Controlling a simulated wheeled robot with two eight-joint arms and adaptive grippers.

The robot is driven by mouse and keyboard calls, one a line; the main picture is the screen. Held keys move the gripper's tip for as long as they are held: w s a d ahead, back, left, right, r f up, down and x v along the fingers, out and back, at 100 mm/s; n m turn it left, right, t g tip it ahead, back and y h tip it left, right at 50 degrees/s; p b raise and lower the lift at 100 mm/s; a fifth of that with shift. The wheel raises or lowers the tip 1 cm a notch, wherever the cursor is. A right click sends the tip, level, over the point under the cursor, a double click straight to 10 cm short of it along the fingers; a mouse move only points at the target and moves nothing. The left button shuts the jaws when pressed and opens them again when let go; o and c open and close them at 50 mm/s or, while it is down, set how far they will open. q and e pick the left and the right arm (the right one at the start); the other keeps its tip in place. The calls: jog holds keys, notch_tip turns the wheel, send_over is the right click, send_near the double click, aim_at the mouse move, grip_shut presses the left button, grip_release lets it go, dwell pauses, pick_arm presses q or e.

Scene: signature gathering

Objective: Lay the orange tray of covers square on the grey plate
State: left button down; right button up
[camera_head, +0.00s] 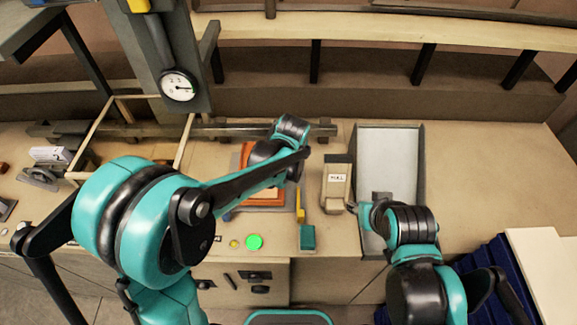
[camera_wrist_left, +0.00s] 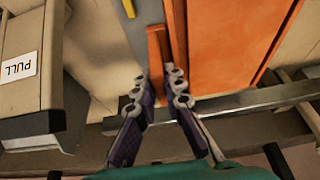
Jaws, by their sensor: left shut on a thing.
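The orange tray (camera_head: 262,198) lies on the worktop in the middle of the head view, partly hidden behind my left arm. In the left wrist view the tray (camera_wrist_left: 235,40) fills the upper right. My left gripper (camera_wrist_left: 165,75) is shut on an upright orange-brown strip at the tray's edge. A grey surface (camera_wrist_left: 138,42) shows beside the strip; I cannot tell whether it is the grey plate or how squarely the tray sits on it. The covers cannot be made out. My right gripper (camera_head: 368,208) is right of the PULL box; its fingers are too small to read.
The PULL box (camera_head: 337,180) stands close right of the tray, with a grey-floored bin (camera_head: 388,165) beyond. A yellow piece (camera_head: 300,204), a teal block (camera_head: 307,237) and a lit green button (camera_head: 254,242) are near the front edge. A gauge column (camera_head: 178,86) stands behind.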

pick_arm(q)
jog(key=shift+w+a+f, duration=0.1)
jog(key=shift+w+f, duration=0.15)
jog(key=shift+w, duration=0.2)
jog(key=shift+w+a+f, duration=0.1)
jog(key=shift+w+f, duration=0.15)
jog(key=shift+w, duration=0.2)
notch_tip(320, 180, down, 4)
jog(key=shift+f, duration=0.1)
jog(key=shift+s+b, duration=0.1)
jog(key=shift+b, duration=0.2)
jog(key=c, duration=2)
grip_release()
jog(key=shift+f, duration=0.1)
jog(key=shift+c, duration=0.2)
jog(key=o, duration=0.4)
